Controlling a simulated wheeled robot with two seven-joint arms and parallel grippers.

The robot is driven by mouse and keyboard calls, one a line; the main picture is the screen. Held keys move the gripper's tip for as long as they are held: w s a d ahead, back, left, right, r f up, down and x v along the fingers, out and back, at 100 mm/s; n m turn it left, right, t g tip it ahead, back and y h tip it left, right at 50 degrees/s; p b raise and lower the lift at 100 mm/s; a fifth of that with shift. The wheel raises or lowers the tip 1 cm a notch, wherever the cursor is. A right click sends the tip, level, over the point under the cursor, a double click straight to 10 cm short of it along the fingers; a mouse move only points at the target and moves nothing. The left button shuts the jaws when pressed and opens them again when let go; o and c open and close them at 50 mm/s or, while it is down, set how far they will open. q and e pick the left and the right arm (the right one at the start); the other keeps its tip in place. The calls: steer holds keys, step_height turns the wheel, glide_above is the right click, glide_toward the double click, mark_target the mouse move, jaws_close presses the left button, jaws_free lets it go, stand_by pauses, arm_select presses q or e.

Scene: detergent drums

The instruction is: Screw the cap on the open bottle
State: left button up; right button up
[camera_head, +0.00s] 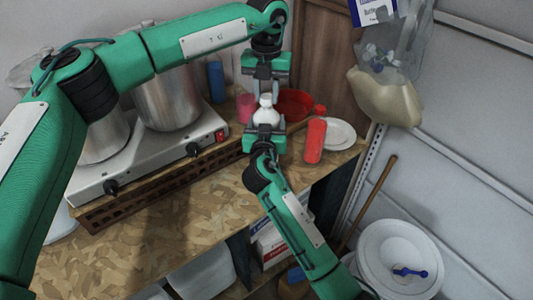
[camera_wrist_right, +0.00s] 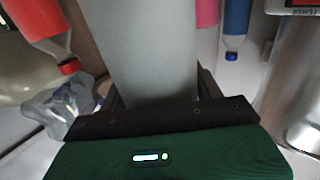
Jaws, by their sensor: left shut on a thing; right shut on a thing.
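A white bottle (camera_head: 267,115) stands upright above the worktop, held by my right gripper (camera_head: 265,130), which comes up from below. In the right wrist view the pale grey bottle body (camera_wrist_right: 152,50) fills the middle between the dark fingers. My left gripper (camera_head: 266,88) points down right above the bottle, shut around the small white cap (camera_head: 266,97) at its top. The cap is mostly hidden by the fingers, and I cannot tell whether it is seated on the neck.
A red bottle (camera_head: 315,141) and white plate (camera_head: 339,134) are to the right, a red bowl (camera_head: 297,103) behind. A stove (camera_head: 151,157) with metal pots (camera_head: 167,98) is at left. Blue (camera_head: 217,82) and pink (camera_head: 245,108) items stand behind. The front worktop (camera_head: 150,245) is clear.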

arm_select(q)
steer(key=m, duration=0.7)
steer(key=shift+m, duration=0.4)
steer(key=m, duration=0.7)
steer(key=shift+m, duration=0.4)
steer(key=m, duration=0.4)
steer(key=shift+m, duration=0.3)
steer(key=m, duration=0.5)
steer(key=o, duration=1.1)
